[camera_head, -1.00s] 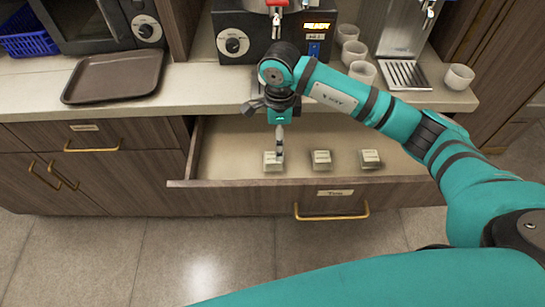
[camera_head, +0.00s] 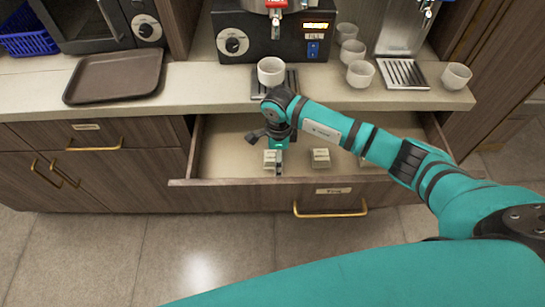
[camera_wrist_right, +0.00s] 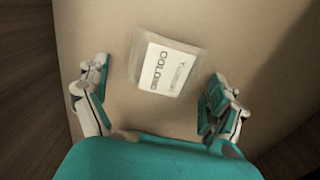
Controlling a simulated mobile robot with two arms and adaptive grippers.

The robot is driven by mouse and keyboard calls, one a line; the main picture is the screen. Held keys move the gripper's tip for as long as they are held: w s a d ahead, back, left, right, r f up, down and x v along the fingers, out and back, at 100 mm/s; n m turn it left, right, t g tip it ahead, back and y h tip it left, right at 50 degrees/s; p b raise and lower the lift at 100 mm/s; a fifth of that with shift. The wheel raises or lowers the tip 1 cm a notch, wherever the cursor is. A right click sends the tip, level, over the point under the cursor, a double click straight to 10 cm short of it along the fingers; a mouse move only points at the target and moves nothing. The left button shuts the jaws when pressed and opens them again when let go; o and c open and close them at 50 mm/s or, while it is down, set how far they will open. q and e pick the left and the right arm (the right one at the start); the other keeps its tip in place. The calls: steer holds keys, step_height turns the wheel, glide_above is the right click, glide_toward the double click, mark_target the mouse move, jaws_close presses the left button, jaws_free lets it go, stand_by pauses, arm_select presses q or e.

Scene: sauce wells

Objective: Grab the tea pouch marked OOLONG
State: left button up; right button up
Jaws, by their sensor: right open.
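In the open drawer, a small pale tea pouch (camera_head: 268,160) lies at the left, another pouch (camera_head: 320,158) to its right, and a third pouch (camera_head: 364,162) is partly hidden by my right arm. My right gripper (camera_head: 279,162) is low over the leftmost pouch. In the right wrist view, a pouch with a white label (camera_wrist_right: 166,69) lies between the spread fingers of the open right gripper (camera_wrist_right: 158,82), apart from both. Its label is tilted and blurred; the large letters look like part of OOLONG. My left gripper is not in view.
The drawer's front wall (camera_head: 230,183) and side walls surround the pouches. On the counter above stand a coffee machine (camera_head: 272,40), a white cup (camera_head: 271,71), several more cups at the right, and a brown tray (camera_head: 114,77) at the left.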

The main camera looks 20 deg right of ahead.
steer(key=c, duration=1.3)
steer(key=shift+o, duration=0.2)
